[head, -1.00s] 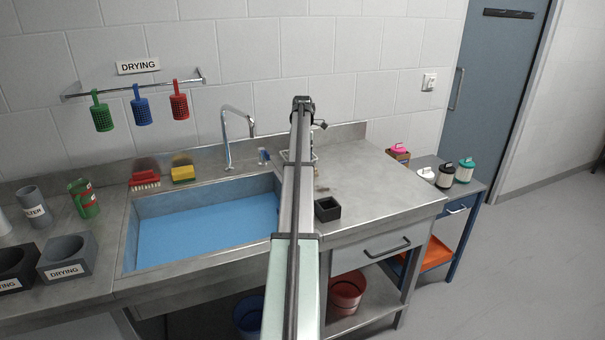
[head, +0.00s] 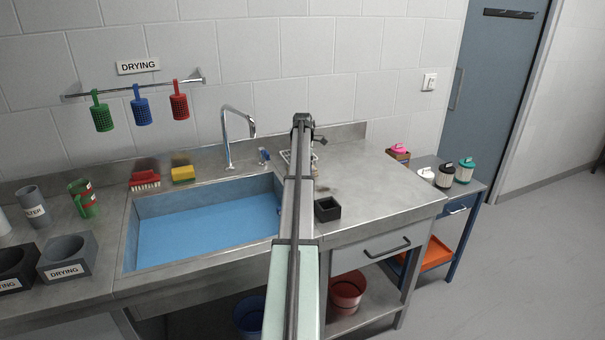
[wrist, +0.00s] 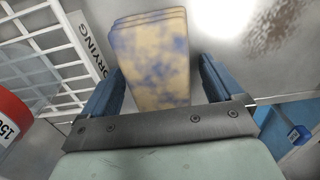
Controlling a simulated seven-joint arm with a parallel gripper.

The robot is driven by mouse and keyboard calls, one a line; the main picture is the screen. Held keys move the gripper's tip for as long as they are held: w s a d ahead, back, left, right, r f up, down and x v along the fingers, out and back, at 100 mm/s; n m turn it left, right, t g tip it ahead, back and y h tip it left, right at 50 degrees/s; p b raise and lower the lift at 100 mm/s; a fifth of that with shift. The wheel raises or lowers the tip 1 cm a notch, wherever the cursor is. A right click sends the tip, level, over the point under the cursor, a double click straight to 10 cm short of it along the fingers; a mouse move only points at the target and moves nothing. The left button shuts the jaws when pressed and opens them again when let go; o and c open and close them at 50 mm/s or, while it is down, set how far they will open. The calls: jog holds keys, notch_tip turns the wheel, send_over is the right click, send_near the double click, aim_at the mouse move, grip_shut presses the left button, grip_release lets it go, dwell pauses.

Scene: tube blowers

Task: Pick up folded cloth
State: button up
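The folded cloth (wrist: 150,65), pale yellow with blue blotches and stacked layers at its far edge, shows in the wrist view. My gripper (wrist: 161,70) is open, with one blue finger on each side of the cloth. A gap shows on the right side; I cannot tell whether the left finger touches it. In the head view I cannot make out the cloth or the fingers; my arm covers that part of the counter right of the sink.
A white wire rack (wrist: 40,60) and a DRYING label (wrist: 88,45) lie left of the cloth. A red item (wrist: 12,115) is at the left edge. The sink (head: 205,230) and a black box (head: 327,209) flank my arm. The counter's right side (head: 390,195) is clear.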

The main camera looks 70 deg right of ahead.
jog(key=c, duration=0.8)
jog(key=shift+c, duration=0.2)
jog(key=shift+r, duration=0.8)
notch_tip(320, 180, up, 2)
jog(key=shift+r, duration=0.15)
jog(key=s+a, duration=0.2)
jog(key=a, duration=0.3)
jog(key=s+a, duration=0.2)
jog(key=a, duration=0.3)
jog(key=s+a, duration=0.2)
jog(key=a, duration=0.4)
jog(key=shift+s+f, duration=0.2)
jog(key=shift+s, duration=0.2)
jog(key=w+a+r, duration=0.1)
jog(key=w+a, duration=0.5)
jog(key=w, duration=0.6)
jog(key=shift+w, duration=0.2)
